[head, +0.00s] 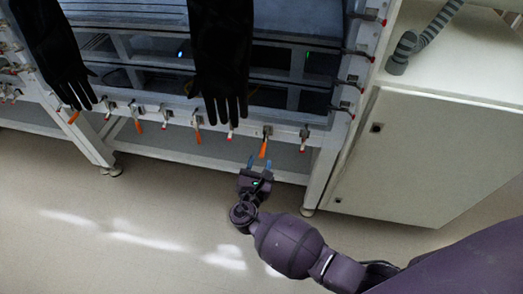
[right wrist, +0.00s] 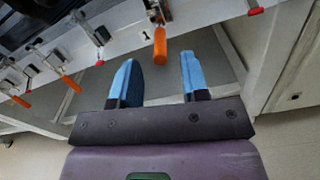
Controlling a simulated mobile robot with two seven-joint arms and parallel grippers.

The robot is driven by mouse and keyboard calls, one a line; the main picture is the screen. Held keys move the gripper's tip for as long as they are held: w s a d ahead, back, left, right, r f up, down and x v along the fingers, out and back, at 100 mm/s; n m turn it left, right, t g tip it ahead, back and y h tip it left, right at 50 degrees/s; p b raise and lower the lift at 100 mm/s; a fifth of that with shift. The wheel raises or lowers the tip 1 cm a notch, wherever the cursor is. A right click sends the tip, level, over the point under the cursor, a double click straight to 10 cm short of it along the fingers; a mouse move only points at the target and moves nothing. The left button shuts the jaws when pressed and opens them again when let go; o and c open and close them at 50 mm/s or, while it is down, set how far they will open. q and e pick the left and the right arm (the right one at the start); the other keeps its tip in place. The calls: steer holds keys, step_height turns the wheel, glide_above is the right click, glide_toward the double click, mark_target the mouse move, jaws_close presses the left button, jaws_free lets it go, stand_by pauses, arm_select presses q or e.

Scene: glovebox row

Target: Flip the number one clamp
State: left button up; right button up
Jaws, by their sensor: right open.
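The number one clamp (right wrist: 160,45) has an orange handle that hangs down from the front rail. A small "1" label is beside its metal base in the right wrist view. In the head view the same orange handle (head: 263,149) is at the lower right of the glovebox front. My right gripper (head: 260,163) is open and empty, just below and in front of this handle. In the right wrist view its two blue fingers (right wrist: 159,68) are spread, and the handle shows above the gap between them, apart from both. My left gripper is not in view.
More clamps with orange handles (head: 197,137) and red tips line the rail to the left. Red-tipped clamps (head: 345,107) run up the right frame edge. Black gloves (head: 222,60) hang over the front. A white cabinet (head: 400,150) stands at right. The floor in front is clear.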

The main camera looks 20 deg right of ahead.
mark_target(263, 148)
steer(key=shift+b+x, duration=0.35)
steer(key=shift+x, duration=2.3)
jaws_close()
